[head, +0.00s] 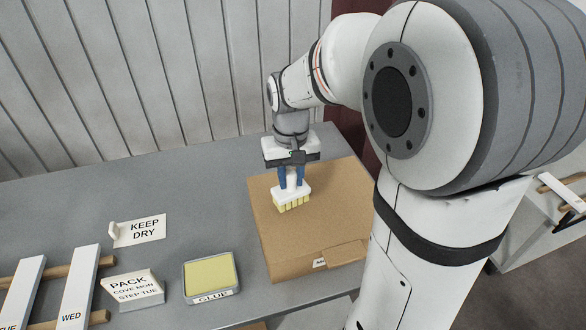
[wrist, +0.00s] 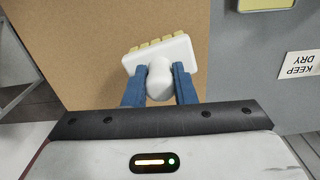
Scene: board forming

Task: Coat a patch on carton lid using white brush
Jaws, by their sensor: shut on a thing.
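The white brush (head: 291,195) has a white body and yellowish bristles that point down. My gripper (head: 291,178) has blue fingers and is shut on the brush's handle. The brush is over the left part of the brown carton lid (head: 330,208); I cannot tell whether the bristles touch it. In the wrist view the brush (wrist: 168,52) is tilted between the fingers of my gripper (wrist: 160,85), with the carton lid (wrist: 90,40) around it. No coated patch shows on the visible part of the lid.
A glue tray (head: 210,277) with a yellow pad stands left of the carton. A PACK sign (head: 133,290), a KEEP DRY sign (head: 139,231) and a wooden rack (head: 77,290) are farther left. The grey table (head: 200,200) is bare behind them. A ribbed wall (head: 110,80) stands at the back.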

